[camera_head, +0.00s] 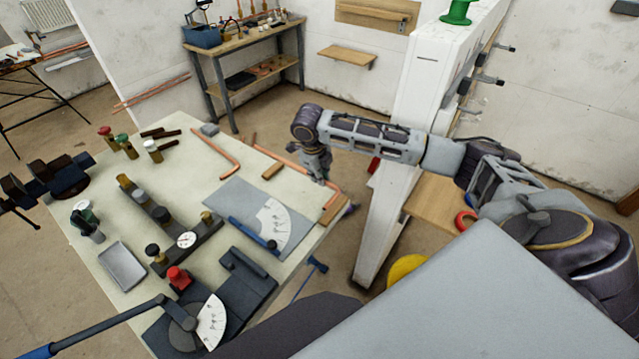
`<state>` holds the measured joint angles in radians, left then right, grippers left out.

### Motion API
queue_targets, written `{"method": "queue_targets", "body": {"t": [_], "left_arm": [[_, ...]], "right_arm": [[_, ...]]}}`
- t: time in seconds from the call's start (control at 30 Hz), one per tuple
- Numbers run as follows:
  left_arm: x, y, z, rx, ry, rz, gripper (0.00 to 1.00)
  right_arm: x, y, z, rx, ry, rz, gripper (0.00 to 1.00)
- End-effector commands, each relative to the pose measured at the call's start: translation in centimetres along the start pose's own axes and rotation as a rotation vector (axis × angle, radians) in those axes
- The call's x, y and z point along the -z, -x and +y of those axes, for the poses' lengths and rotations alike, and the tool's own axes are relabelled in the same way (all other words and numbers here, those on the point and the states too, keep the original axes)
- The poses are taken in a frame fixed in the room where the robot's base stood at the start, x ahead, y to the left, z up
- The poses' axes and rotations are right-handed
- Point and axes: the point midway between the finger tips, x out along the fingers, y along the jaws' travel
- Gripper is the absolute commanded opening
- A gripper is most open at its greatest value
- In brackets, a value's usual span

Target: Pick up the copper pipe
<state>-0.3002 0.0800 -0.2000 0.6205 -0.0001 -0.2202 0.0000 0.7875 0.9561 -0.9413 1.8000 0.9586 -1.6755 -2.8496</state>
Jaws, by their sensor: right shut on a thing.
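A copper pipe (284,162) with a bend near its right end lies along the far right edge of the pale workbench (205,184). Small wooden blocks lie close to it. My right gripper (319,173) points down at the pipe and is shut on it, near the bend. The fingers partly hide the pipe there. I cannot tell whether the pipe is clear of the bench. A second bent copper pipe (217,152) lies further left on the bench.
A grey plate with a white dial (273,222) and blue-handled tool lies near my right gripper. Pipe benders, fittings and a grey tray (122,265) fill the bench's left and front. A white upright panel (424,95) stands close to the right. A shelf bench (245,50) stands behind.

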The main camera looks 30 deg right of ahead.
Motion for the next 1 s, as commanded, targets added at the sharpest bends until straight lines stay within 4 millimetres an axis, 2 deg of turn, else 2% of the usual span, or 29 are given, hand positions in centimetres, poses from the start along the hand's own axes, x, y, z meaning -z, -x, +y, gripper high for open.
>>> {"method": "queue_targets", "body": {"t": [0.2,0.4,1.0], "left_arm": [[0.0,-0.2,0.0,0.0,0.0,0.0,0.4],[0.0,-0.2,0.0,0.0,0.0,0.0,0.4],[0.0,-0.2,0.0,0.0,0.0,0.0,0.4]], "right_arm": [[-0.1,3.1,-0.7,0.001,-0.001,-0.003,0.0],[0.0,4.6,-1.0,0.001,0.0,-0.001,0.0],[0.0,4.8,-1.0,0.0,0.0,-0.001,0.0]]}}
